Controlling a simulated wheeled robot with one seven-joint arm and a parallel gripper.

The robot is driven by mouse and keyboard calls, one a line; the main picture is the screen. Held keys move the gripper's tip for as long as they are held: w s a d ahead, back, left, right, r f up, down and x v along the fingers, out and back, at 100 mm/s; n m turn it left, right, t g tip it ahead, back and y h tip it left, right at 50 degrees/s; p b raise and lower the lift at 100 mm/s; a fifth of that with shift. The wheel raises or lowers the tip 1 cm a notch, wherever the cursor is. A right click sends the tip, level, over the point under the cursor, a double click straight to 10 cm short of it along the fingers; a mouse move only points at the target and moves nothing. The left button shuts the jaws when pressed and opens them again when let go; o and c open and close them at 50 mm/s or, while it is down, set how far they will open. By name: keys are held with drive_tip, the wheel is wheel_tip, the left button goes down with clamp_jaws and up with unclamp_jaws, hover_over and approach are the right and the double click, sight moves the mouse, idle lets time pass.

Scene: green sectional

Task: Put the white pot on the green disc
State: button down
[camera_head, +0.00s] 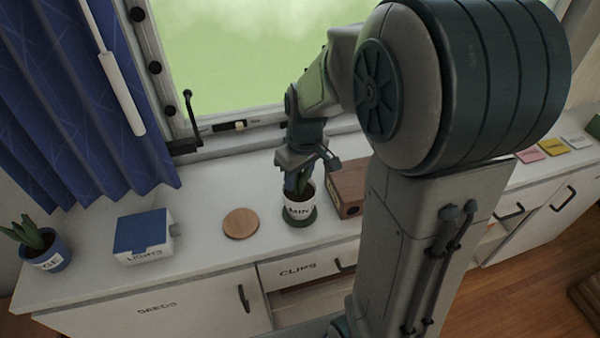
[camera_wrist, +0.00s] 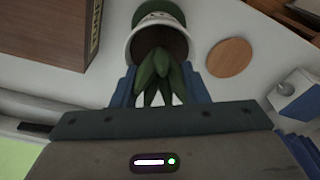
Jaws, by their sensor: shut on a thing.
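The white pot (camera_head: 299,211) has a dark label strip and holds a green plant. It stands upright in the head view, over the green disc (camera_head: 301,222), whose edge shows around the pot's base. Whether the pot touches the disc cannot be told. My gripper (camera_head: 297,186) is above it, pointing down, shut on the white pot. In the wrist view, the blue fingers (camera_wrist: 160,85) flank the leaves at the pot's rim (camera_wrist: 131,50), and part of the green disc (camera_wrist: 158,8) shows beyond. Most of the disc is hidden.
A round wooden disc (camera_head: 240,223) lies just left of the pot. A brown box (camera_head: 346,187) stands close on the right. A blue-lidded white box (camera_head: 143,236) and a blue potted plant (camera_head: 45,251) are farther left. The window (camera_head: 260,50) is behind.

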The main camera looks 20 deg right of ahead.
drive_tip(key=c, duration=1.3)
unclamp_jaws()
drive_tip(key=shift+f, duration=0.2)
drive_tip(key=o, duration=0.5)
drive_tip(key=shift+c, duration=0.2)
drive_tip(key=shift+r, duration=0.2)
drive_tip(key=r, duration=0.4)
drive_tip(key=s+r, duration=0.1)
drive_tip(key=r, duration=0.6)
drive_tip(key=shift+s+d+r+b, duration=0.2)
drive_tip(key=shift+d+r+b, duration=0.1)
drive_tip(key=shift+r+b, duration=0.05)
drive_tip(key=shift+s+r, duration=0.1)
drive_tip(key=shift+s, duration=0.25)
drive_tip(key=s+f+m+t, duration=0.1)
drive_tip(key=s+f+m, duration=0.1)
drive_tip(key=s, duration=0.4)
drive_tip(key=s+f+m+t, duration=0.1)
drive_tip(key=s+f+m, duration=0.1)
drive_tip(key=s, duration=0.4)
drive_tip(key=shift+s+a+f+m+h, duration=0.15)
drive_tip(key=shift+s+f+m+h, duration=0.15)
drive_tip(key=shift+m, duration=0.2)
